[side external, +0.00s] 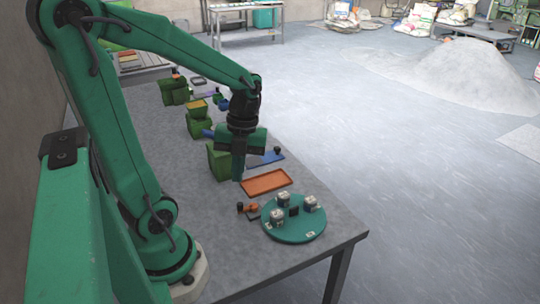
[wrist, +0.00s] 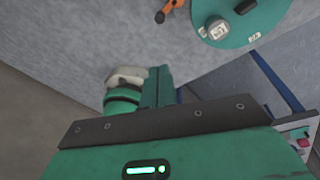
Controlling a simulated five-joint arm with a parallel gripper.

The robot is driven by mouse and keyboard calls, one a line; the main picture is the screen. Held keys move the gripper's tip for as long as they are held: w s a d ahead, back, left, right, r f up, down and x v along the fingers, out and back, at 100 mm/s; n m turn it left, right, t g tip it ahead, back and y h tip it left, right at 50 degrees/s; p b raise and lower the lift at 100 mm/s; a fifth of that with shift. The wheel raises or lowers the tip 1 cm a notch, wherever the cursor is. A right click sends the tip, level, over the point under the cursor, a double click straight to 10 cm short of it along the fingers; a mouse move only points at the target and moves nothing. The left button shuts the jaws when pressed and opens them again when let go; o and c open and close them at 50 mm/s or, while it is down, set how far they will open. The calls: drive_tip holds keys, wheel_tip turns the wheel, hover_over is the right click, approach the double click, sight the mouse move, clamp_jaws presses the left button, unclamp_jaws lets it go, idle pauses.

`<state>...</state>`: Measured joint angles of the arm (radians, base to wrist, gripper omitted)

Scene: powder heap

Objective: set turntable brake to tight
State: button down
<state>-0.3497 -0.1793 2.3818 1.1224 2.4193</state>
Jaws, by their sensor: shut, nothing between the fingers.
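The turntable (side external: 290,231) is a round green disc near the table's front right corner, bearing several grey blocks with light tops. Part of it shows at the top of the wrist view (wrist: 238,34). Beside its left edge is the brake, an orange lever (side external: 251,208) with a black knob (side external: 240,207). The lever (wrist: 172,6) and knob (wrist: 160,17) also show at the top edge of the wrist view. My gripper (side external: 238,179) points down, shut and empty, behind the brake and apart from it. Its fingers (wrist: 157,72) are together in the wrist view. The brake's setting marks are not legible.
An orange tray (side external: 265,181) lies between my gripper and the turntable. Green boxes (side external: 219,161) and a blue lever piece with a black knob (side external: 266,158) stand farther back. The table (side external: 200,215) is bare left of the brake. A grey powder heap (side external: 445,70) is on the floor.

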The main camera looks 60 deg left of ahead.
drive_tip(key=m, duration=0.1)
drive_tip(key=a+f+m+g, duration=0.1)
drive_tip(key=m, duration=0.1)
drive_tip(key=s+f+m+h, duration=0.1)
drive_tip(key=m, duration=0.1)
drive_tip(key=shift+a+g, duration=0.2)
drive_tip(key=shift+g, duration=0.1)
idle(0.4)
drive_tip(key=x, duration=1)
drive_tip(key=shift+d, duration=0.3)
drive_tip(key=shift+w+a, duration=0.6)
drive_tip(key=shift+w, duration=0.25)
drive_tip(key=shift+w+a, duration=0.6)
drive_tip(key=shift+w, duration=0.25)
drive_tip(key=shift+a+r, duration=0.1)
drive_tip(key=shift+a, duration=0.6)
